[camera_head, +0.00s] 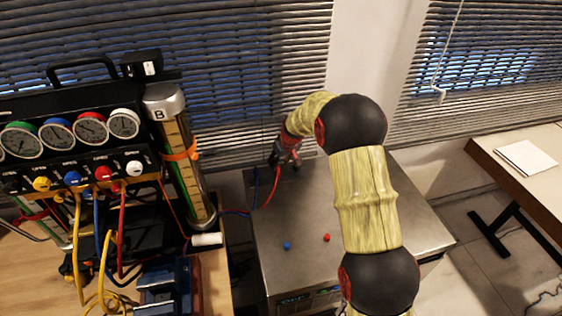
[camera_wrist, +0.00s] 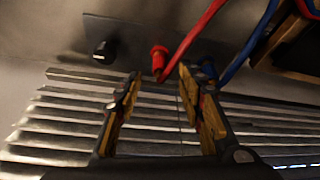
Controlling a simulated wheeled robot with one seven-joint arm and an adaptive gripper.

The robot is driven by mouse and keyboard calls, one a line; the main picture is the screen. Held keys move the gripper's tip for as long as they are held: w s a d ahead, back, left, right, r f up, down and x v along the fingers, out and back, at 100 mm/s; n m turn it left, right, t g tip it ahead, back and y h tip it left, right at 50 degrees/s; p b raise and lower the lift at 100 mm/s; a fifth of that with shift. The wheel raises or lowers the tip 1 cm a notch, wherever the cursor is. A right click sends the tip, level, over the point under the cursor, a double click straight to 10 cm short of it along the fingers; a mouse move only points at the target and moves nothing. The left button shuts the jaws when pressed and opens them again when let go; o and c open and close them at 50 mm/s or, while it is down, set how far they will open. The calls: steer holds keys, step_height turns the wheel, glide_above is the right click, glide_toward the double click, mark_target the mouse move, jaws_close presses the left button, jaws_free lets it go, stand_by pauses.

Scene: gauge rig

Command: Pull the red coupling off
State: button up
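The red coupling (camera_wrist: 158,56) sits on a dark panel in the wrist view, with the red hose (camera_wrist: 199,36) running up and right from beside it. My gripper (camera_wrist: 160,76) is open and empty. Its two fingers stand left and right of the coupling in the picture; I cannot tell whether the tips reach around it. A blue coupling (camera_wrist: 208,70) is partly hidden behind the right finger. In the head view my gripper (camera_head: 285,157) is at the back of the metal box top (camera_head: 300,215), beside the red hose (camera_head: 272,187), and my arm hides part of this area.
A black knob (camera_wrist: 103,50) is left of the coupling on the panel. The blue hose (camera_wrist: 250,45) runs close to the red one. Small blue (camera_head: 287,246) and red (camera_head: 326,238) pieces are on the box top. The gauge rack (camera_head: 75,155) and cylinder B (camera_head: 180,160) stand left.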

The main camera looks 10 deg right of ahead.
steer(key=x, duration=0.5)
steer(key=shift+w+f+b, duration=0.1)
steer(key=shift+f+b, duration=0.3)
steer(key=shift+c, duration=1)
steer(key=c, duration=0.8)
jaws_close()
jaws_free()
jaws_close()
